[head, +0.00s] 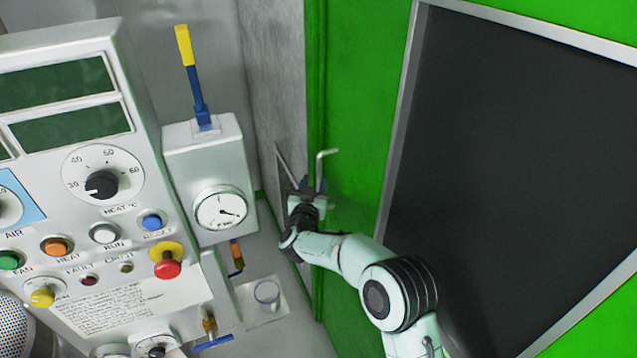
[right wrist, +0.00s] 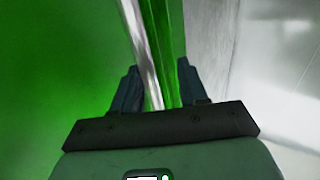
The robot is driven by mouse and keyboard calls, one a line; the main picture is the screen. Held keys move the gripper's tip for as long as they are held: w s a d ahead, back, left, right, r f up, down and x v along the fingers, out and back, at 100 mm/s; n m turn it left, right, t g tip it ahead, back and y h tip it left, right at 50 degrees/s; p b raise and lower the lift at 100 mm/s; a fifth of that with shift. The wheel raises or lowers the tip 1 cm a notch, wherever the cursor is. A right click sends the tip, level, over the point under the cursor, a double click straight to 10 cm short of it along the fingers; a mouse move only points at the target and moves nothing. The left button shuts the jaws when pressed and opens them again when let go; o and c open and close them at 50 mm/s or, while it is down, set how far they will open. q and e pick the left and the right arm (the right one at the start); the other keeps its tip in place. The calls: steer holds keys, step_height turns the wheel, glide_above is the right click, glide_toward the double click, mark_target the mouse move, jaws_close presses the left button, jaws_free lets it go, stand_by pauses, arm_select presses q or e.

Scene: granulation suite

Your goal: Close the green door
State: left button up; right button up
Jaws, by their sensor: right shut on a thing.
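The green door (head: 360,110) fills the right half of the head view, with a large dark pane (head: 520,160) in a grey frame. A silver handle (head: 321,168) stands out near the door's left edge; its bent upper end shows above my right gripper (head: 306,188). In the right wrist view, the silver handle (right wrist: 143,55) runs down between the fingers of my right gripper (right wrist: 157,80), in front of the green door edge. The right gripper is shut on the handle. The fingers hide its lower part. I cannot tell how far the door stands open. My left gripper is out of view.
A control panel (head: 105,235) with knobs, buttons and screens stands at the left. Beside it is a grey box (head: 200,160) with a gauge (head: 221,209) and a yellow-and-blue lever (head: 192,75).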

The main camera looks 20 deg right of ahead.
steer(key=shift+r, duration=0.25)
arm_select(q)
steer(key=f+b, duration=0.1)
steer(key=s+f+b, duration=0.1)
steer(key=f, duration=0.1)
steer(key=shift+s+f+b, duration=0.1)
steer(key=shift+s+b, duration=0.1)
steer(key=shift+b, duration=0.2)
arm_select(e)
steer(key=v, duration=1.3)
steer(key=shift+s, duration=0.15)
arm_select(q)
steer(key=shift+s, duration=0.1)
arm_select(e)
steer(key=shift+f, duration=0.15)
